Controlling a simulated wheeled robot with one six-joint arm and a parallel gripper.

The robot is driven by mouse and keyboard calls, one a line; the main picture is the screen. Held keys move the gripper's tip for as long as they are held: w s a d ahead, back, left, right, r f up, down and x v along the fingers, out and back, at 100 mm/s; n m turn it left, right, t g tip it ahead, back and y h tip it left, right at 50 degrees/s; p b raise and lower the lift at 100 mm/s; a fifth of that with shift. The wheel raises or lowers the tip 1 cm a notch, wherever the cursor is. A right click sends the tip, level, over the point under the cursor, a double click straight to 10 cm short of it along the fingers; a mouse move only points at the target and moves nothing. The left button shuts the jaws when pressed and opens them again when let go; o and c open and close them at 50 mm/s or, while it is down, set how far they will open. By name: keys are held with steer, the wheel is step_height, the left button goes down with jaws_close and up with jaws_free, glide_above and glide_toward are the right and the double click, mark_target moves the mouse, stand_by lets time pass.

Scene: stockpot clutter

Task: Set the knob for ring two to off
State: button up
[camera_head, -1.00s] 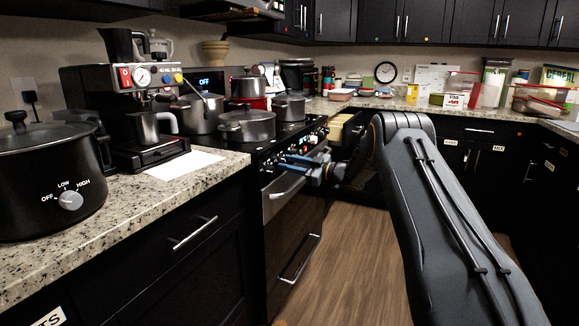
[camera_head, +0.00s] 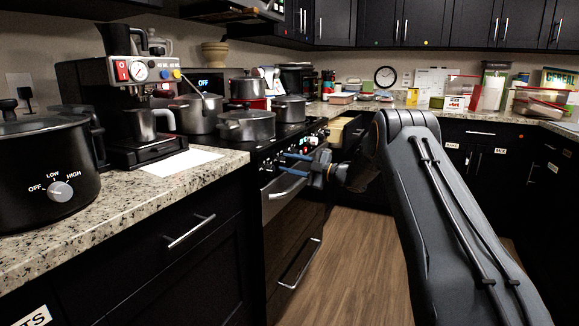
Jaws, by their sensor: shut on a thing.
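The stove (camera_head: 290,215) stands left of centre with a row of knobs along its front panel, below the cooktop edge. My gripper (camera_head: 281,161) is at this panel, its blue fingers pointing left against the knob row. It is shut on a stove knob, which the fingers mostly hide. I cannot read the ring number or the pointer of that knob. A small red light shows on the panel just right of and above the fingers. A display (camera_head: 204,83) behind the pots reads OFF.
Several pots, including a grey pot (camera_head: 246,126), stand on the cooktop. The oven handle (camera_head: 287,188) runs just below my gripper. A coffee machine (camera_head: 127,105) and a slow cooker (camera_head: 45,180) occupy the left counter. A drawer (camera_head: 338,132) stands open behind the stove's far end. The floor is clear.

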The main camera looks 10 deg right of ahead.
stand_by(0.4)
steer(key=o, duration=1)
steer(key=shift+o, duration=0.2)
steer(key=v, duration=0.8)
steer(key=shift+w+a, duration=0.1)
